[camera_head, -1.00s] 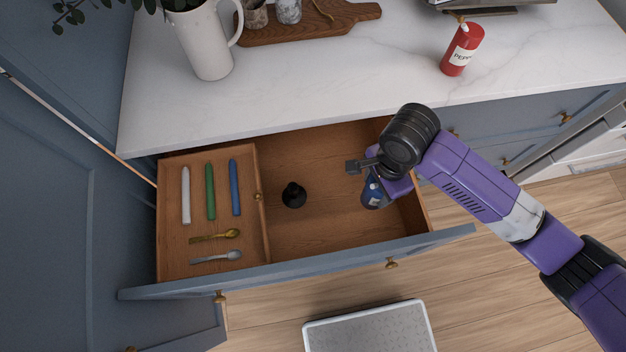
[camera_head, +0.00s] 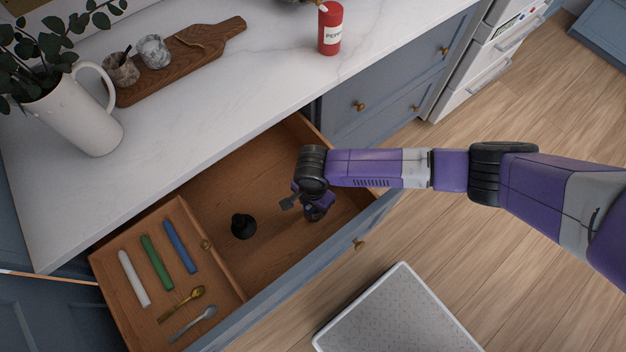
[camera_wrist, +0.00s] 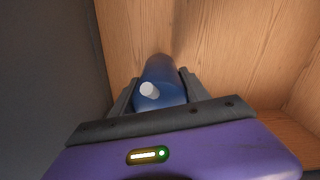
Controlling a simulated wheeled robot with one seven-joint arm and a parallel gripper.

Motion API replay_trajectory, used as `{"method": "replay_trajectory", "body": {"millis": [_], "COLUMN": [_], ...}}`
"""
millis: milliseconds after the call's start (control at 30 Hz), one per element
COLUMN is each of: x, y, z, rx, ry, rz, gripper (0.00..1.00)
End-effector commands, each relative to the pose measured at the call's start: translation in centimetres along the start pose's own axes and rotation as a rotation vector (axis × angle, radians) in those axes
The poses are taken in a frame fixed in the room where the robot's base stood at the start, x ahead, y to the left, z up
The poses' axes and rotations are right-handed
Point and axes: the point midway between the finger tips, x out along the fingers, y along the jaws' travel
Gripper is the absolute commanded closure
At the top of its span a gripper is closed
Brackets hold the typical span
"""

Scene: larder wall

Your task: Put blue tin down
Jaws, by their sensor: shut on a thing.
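The blue tin (camera_wrist: 165,80) is between the fingers of my gripper (camera_wrist: 160,88) in the wrist view, with a pale round spot on its near end. My gripper is shut on it. In the head view my gripper (camera_head: 308,207) is down inside the open wooden drawer (camera_head: 262,180), in its right part. The tin is mostly hidden there by my wrist. In the wrist view wooden drawer surfaces are close beyond the tin; I cannot tell whether the tin touches them.
A small black object (camera_head: 243,226) stands on the drawer floor left of my gripper. A tray (camera_head: 182,202) at the drawer's left holds white, green and blue sticks and two spoons. A red pepper tin (camera_head: 330,30) stands on the counter. A grey-topped box (camera_head: 400,315) is on the floor.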

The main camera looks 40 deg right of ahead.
Motion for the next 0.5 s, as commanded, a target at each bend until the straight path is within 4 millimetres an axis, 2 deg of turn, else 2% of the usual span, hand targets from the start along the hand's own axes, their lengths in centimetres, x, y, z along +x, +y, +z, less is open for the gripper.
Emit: {"method": "replay_trajectory", "body": {"millis": [133,300,500], "x": [1.1,3.5,4.2], "y": [0.0,0.0,0.0], "z": [0.0,0.0,0.0], "rx": [-0.001,-0.002,-0.001], "ry": [0.001,0.002,0.0], "rz": [0.001,0.001,-0.001], "gripper": [1.0,1.0,1.0]}}
